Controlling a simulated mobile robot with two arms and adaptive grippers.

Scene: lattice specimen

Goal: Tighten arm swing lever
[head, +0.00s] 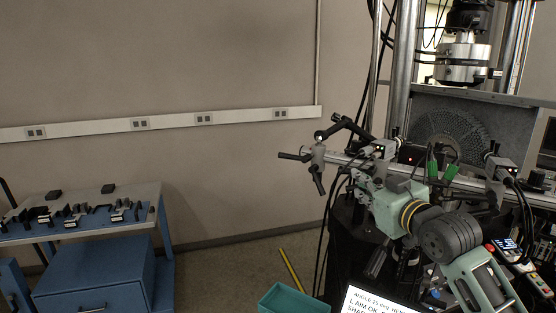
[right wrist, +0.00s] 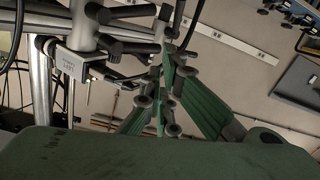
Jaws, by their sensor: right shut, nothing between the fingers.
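A silver rail (head: 345,160) carries a clamp joint (head: 318,154) at its left end. Black levers stick out there: one to the left (head: 291,156), one downward (head: 319,184), and a black arm (head: 347,126) above. I cannot tell which is the arm swing lever. In the right wrist view, black levers (right wrist: 128,11) show near the fingertips. My right gripper (right wrist: 168,50) is shut and empty, its green fingers converging close to the silver post; I cannot tell whether they touch. In the head view its green body (head: 377,197) sits below the rail. My left gripper is not in view.
A labelled camera box (right wrist: 76,63) hangs beside the fingers; cables run nearby. A speckled panel (head: 480,125) stands behind the rail in the test frame. A blue bench (head: 150,195) stands left, a teal bin (head: 290,300) below.

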